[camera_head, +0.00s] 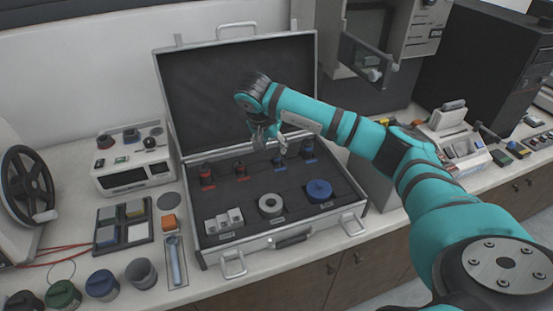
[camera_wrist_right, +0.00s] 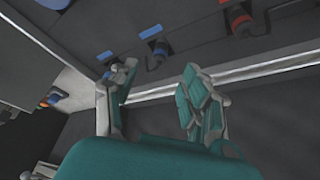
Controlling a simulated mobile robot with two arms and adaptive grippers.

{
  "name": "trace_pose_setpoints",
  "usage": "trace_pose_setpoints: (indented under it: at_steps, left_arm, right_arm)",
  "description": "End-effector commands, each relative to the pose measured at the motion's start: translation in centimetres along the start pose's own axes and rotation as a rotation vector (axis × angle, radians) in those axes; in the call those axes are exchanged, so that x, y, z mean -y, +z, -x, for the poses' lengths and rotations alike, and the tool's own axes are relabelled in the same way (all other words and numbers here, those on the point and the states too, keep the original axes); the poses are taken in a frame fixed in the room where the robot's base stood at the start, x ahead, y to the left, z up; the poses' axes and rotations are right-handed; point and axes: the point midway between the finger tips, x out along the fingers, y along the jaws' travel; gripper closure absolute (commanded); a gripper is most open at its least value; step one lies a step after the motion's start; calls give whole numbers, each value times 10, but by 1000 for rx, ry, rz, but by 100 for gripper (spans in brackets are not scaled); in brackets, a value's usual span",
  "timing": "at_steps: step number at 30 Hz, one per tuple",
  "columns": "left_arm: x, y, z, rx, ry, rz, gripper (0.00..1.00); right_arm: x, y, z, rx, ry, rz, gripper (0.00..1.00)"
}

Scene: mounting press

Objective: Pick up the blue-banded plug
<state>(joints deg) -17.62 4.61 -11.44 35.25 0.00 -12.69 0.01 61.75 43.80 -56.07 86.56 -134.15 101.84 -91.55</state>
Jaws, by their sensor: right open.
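The open case (camera_head: 262,243) holds a back row of small dark plugs. A blue-marked plug (camera_head: 280,163) stands in the row's middle right, with another blue-marked plug (camera_head: 308,152) to its right. I cannot tell which of the two is the blue-banded plug. In the right wrist view a blue-marked plug (camera_wrist_right: 158,51) shows beyond the gap between the fingers. A second blue mark (camera_wrist_right: 105,56) is near the left finger. My right gripper (camera_head: 268,142) hangs above the row, apart from the plugs. It is open and empty, also in the wrist view (camera_wrist_right: 160,92). My left gripper is not in view.
Red-marked plugs (camera_head: 207,176) stand at the row's left. A grey ring (camera_head: 271,205) and a blue disc (camera_head: 319,190) sit in front. The case's raised lid (camera_head: 205,95) stands behind my gripper. An instrument box (camera_head: 133,172) and dark pots are at left.

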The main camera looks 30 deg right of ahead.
Motion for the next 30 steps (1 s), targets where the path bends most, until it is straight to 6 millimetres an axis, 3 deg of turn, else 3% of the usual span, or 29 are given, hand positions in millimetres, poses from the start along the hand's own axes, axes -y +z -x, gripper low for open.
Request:
trace_pose_setpoints:
  at_steps: [3,6,15,23,30]
  left_arm:
    - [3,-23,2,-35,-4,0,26]
    - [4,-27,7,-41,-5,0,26]
    - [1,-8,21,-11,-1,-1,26]
    - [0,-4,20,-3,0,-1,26]
    - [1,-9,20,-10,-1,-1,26]
  right_arm:
    - [0,0,-7,-1,0,1,53]
    - [-1,0,-14,1,2,1,53]
    - [0,-1,-55,1,1,0,53]
    - [0,-1,-59,-1,-1,1,53]
    - [0,-1,-59,-1,-1,1,81]
